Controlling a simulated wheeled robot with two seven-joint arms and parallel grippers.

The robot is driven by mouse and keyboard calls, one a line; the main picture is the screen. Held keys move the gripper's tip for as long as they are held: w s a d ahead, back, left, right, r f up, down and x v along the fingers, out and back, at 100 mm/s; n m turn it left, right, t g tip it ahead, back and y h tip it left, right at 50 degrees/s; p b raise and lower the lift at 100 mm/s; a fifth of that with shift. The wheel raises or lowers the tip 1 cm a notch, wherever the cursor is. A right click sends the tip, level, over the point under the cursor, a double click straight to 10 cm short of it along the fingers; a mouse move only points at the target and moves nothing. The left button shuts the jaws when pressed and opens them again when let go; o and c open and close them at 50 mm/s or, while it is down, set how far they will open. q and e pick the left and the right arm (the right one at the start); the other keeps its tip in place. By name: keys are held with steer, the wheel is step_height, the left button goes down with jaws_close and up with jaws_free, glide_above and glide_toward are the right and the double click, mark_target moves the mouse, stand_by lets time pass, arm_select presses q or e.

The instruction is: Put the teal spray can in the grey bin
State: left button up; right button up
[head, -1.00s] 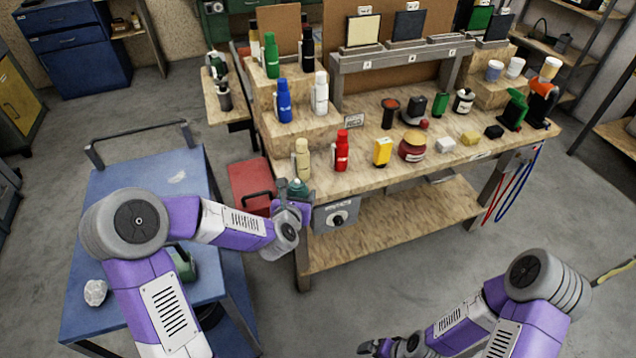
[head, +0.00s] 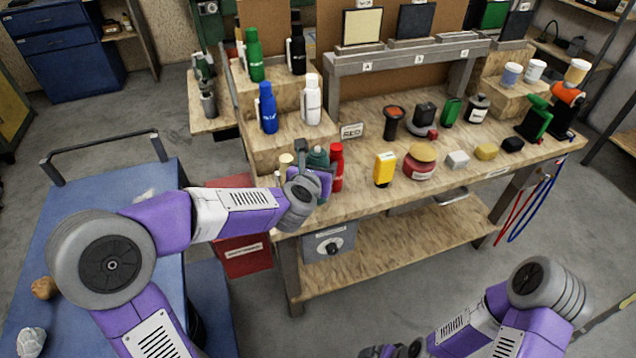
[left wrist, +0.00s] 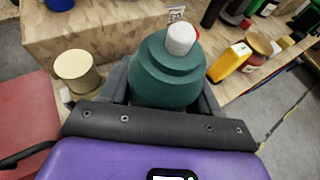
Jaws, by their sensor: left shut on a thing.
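The teal spray can (head: 318,157) is held by my left gripper (head: 307,185) at the left front corner of the workbench, between a cream can and a red can. In the left wrist view the teal can (left wrist: 165,80) stands between the jaws, with its white nozzle facing the camera. Its lower part is hidden, so I cannot tell whether it touches the bench. My right gripper (head: 390,351) is cut off by the bottom edge of the head view, and its jaws cannot be made out. I cannot make out a grey bin in either view.
The cream can (left wrist: 76,71) and red can (head: 337,168) stand close beside the held can. Blue (head: 267,108) and white (head: 311,100) bottles stand on the wooden step behind. A red box (head: 243,258) is below, between the bench and the blue cart (head: 150,180).

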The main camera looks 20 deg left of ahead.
arm_select(q)
step_height(320, 180, down, 4)
steer(key=shift+f+b, duration=0.1)
steer(key=shift+b, duration=0.6)
steer(key=o, duration=1.1)
